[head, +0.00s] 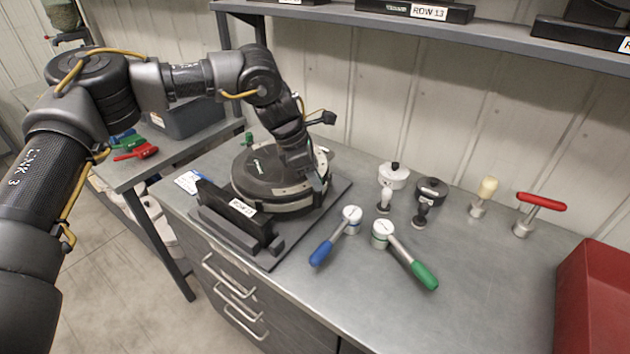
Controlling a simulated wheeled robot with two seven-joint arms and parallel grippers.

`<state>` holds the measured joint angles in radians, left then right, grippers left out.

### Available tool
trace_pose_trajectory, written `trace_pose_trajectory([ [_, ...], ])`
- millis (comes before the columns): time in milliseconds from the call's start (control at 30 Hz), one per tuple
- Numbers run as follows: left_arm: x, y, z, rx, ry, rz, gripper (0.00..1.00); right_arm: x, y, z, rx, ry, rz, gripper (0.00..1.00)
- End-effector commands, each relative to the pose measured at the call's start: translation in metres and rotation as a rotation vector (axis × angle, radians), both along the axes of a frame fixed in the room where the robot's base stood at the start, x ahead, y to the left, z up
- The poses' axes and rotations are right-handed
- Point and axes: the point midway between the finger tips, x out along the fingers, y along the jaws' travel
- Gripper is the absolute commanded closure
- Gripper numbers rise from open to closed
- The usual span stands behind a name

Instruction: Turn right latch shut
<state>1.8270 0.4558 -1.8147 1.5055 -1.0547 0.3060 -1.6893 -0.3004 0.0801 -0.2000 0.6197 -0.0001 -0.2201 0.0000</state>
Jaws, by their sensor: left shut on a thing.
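The seed meter (262,168) is a round dark housing with a pale metal rim, standing on a dark base plate on the bench. My left gripper (318,190) points down at the housing's right rim and is shut on the right latch there. The gripper hides most of the latch, so its angle cannot be told. A small green part (248,138) shows at the back left of the housing. My right gripper is not in view.
A black block with a label (230,210) stands in front of the meter. Blue-handled (335,236) and green-handled (405,255) tools lie to the right. Several knobbed parts and a red T-handle (540,202) stand behind. A red bin (592,300) fills the right edge.

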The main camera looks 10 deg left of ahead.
Motion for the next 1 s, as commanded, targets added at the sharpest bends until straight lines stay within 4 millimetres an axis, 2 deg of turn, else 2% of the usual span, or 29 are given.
trace_pose_trajectory([
  [100, -0.001, 0.000, -0.003, -0.002, -0.002, 0.110, 1.00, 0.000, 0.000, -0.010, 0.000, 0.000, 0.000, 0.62],
  [500, -0.003, -0.002, -0.002, -0.001, -0.001, 0.488, 1.00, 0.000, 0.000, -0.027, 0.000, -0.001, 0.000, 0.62],
  [1000, -0.005, -0.005, 0.001, 0.000, -0.001, 0.885, 1.00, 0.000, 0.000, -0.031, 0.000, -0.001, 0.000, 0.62],
])
